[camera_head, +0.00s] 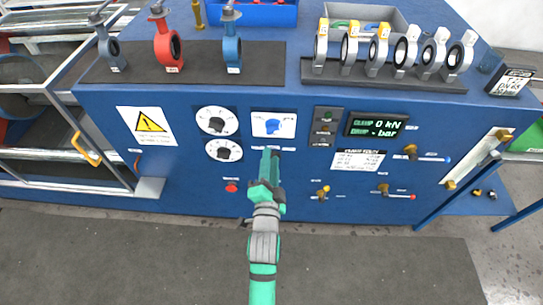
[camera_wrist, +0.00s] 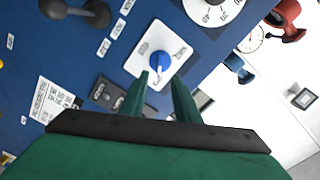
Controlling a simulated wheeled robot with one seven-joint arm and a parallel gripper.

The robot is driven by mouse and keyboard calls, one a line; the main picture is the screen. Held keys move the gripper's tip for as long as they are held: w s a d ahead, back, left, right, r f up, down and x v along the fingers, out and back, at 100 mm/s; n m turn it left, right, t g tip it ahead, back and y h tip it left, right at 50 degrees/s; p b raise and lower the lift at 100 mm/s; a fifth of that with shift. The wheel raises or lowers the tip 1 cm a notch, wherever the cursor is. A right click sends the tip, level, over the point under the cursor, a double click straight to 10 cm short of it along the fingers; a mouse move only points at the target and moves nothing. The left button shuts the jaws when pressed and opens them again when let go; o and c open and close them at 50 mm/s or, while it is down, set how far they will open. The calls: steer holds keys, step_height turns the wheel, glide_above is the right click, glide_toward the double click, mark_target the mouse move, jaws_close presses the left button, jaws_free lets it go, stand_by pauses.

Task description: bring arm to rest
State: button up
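My arm reaches up from the bottom middle of the head view, and my green gripper (camera_head: 268,165) is in front of the blue panel (camera_head: 290,180), just below the blue rotary knob on its white plate (camera_head: 273,124). In the wrist view the two green fingers of my gripper (camera_wrist: 160,92) stand apart with a gap between them. The blue knob (camera_wrist: 159,63) shows just beyond the fingertips, and nothing is seen between the fingers. I cannot tell the exact distance from the fingertips to the panel.
Gauges (camera_head: 217,121), a green-lit display (camera_head: 376,126) and several small levers (camera_head: 427,157) are on the panel. A row of butterfly valves (camera_head: 379,49) stands on top at right, with a red valve (camera_head: 167,48) and blue ones at left. The dark floor mat (camera_head: 130,255) is clear.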

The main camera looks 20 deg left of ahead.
steer(key=s+d+f+n+h, duration=0.1)
steer(key=s+d+f+n, duration=0.1)
steer(key=s+d+f, duration=0.55)
steer(key=s+d+n+g+h, duration=0.1)
steer(key=s+d+n+h, duration=0.1)
steer(key=s, duration=1.1)
steer(key=s+d+n+g+h, duration=0.1)
steer(key=s+d+n, duration=0.4)
steer(key=s, duration=0.9)
steer(key=shift+s+d+f+h, duration=0.2)
steer(key=shift+d+h, duration=0.3)
steer(key=shift+d, duration=0.7)
